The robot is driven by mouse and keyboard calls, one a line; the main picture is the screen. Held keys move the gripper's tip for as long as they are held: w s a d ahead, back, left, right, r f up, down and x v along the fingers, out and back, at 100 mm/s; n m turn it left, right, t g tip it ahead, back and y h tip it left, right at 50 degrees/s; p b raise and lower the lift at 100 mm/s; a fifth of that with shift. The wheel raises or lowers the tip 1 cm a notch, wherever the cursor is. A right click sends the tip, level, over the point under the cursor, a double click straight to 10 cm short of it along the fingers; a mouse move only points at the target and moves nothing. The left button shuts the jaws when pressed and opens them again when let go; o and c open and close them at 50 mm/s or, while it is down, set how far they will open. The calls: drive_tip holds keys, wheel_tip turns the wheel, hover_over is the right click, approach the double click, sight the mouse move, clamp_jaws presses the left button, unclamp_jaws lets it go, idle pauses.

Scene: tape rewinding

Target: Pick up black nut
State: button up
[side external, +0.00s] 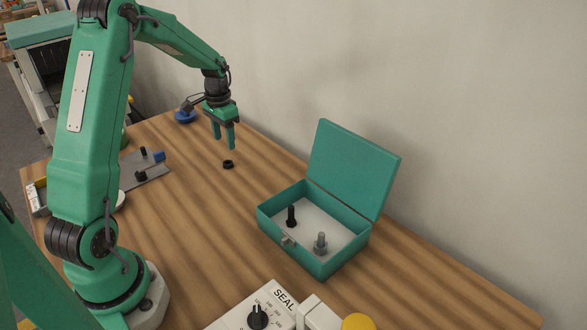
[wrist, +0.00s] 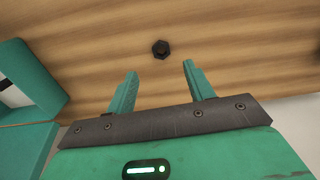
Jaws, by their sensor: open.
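The black nut (side external: 228,164) lies flat on the wooden table, apart from other things. It also shows in the wrist view (wrist: 161,49), beyond the fingertips and between their lines. My gripper (side external: 225,146) is green, points down and hangs above the table near the nut, with nothing between its fingers. In the wrist view my gripper (wrist: 159,68) shows its two fingers spread apart. The nut is clear of both fingers.
An open green box (side external: 314,268) with a raised lid (side external: 352,168) holds a black bolt (side external: 291,216) and a grey bolt (side external: 321,242). A grey plate (side external: 145,177) with small parts lies left. A dialled sealing device (side external: 257,312) stands in front. The wall is behind.

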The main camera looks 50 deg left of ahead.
sight(228, 164)
drive_tip(key=shift+a+f, duration=0.1)
drive_tip(key=shift+f, duration=3.9)
drive_tip(key=c, duration=1.1)
